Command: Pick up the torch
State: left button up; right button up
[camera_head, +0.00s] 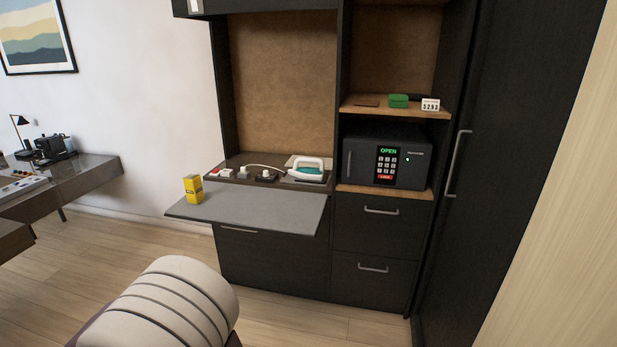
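A green object with a dark part extending right behind it lies on the wooden shelf (365,103) above the safe; it looks like the torch (398,101), but it is small and I cannot make out its details. Neither of my grippers is in view.
Below the shelf is a black safe (418,165) reading OPEN. A grey pull-out board (260,208) juts forward with a yellow box (193,188). An iron (308,170) sits behind it. A cream padded seat (180,300) stands in front; floor to its right is clear.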

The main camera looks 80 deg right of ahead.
aim_at(192, 183)
jog(key=i+z, duration=0.1)
jog(key=z, duration=0.4)
jog(key=j+z, duration=0.15)
jog(key=z, duration=0.35)
jog(key=i+j+z, duration=0.1)
jog(key=z, duration=0.4)
jog(key=j+z, duration=0.15)
jog(key=z, duration=5)
jog(key=u, duration=4.7)
jog(key=i, duration=0.15)
jog(key=z, duration=0.05)
